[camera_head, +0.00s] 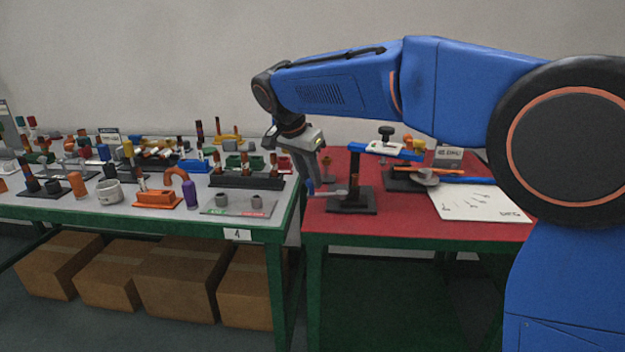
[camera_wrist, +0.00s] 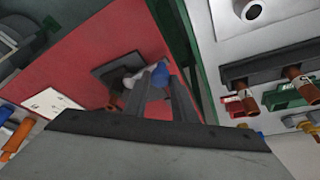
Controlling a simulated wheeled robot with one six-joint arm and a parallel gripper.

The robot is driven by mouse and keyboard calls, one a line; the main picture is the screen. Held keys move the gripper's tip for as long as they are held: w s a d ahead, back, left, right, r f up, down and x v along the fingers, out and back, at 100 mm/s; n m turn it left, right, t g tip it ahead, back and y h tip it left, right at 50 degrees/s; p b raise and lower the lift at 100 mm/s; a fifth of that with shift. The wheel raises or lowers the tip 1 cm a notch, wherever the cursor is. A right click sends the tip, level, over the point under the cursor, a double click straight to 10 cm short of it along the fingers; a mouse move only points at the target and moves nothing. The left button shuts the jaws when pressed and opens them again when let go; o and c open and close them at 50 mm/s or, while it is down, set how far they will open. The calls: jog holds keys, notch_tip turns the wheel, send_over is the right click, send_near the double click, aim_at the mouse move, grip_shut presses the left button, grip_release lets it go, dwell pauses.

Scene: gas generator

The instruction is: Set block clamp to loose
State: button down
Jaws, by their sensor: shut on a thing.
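A small black stand with a square base plate (camera_head: 365,205) and an upright post stands on the red table; I take it to be the block clamp. A grey lever (camera_head: 330,192) reaches left from its post and ends in a blue tip (camera_head: 310,186). My gripper (camera_head: 312,187) hangs over the table's left edge, shut on the lever near its blue end. In the wrist view my two fingers (camera_wrist: 165,80) lie around the lever's blue end (camera_wrist: 160,73). The dark base plate (camera_wrist: 104,70) shows behind, and the fingers partly hide the lever.
Right of the clamp, a dark fixture with a black knob (camera_head: 386,131) and a blue bar stands close by. A white sheet (camera_head: 480,203) lies at front right. The left table (camera_head: 130,213) holds many small parts, with a black rack (camera_head: 245,181) near my gripper.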

jog(key=shift+w+a+m+g+h, duration=0.1)
jog(key=shift+w+m+g+h, duration=0.2)
jog(key=shift+w+m, duration=0.7)
jog(key=shift+s, duration=0.1)
jog(key=c, duration=1.5)
grip_release()
jog(key=v, duration=1.7)
jog(key=shift+r, duration=0.25)
